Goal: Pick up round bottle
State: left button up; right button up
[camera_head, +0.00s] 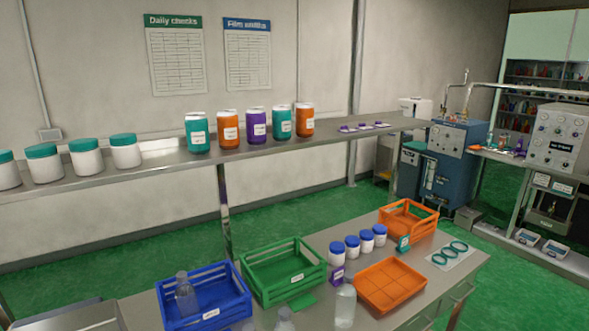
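Several clear bottles show near the front. One clear bottle (185,294) stands upright inside the blue crate (239,274). Another clear bottle (345,305) stands on the table in front of the orange tray (389,285). A third clear bottle (284,321) is cut off by the bottom edge, so only its top shows. I cannot tell for certain which is the round bottle. Neither of my grippers is in view.
A green crate (248,268) and an orange crate (435,217) stand on the table (440,288). Several white jars with blue lids (352,246) and a small purple box (337,276) stand between them. A shelf (170,160) behind holds coloured canisters (256,126) and green-lidded jars (86,158).

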aim_at(347, 293)
jog(key=z, duration=2.35)
jog(key=i, duration=1.3)
jog(key=u, duration=3.25)
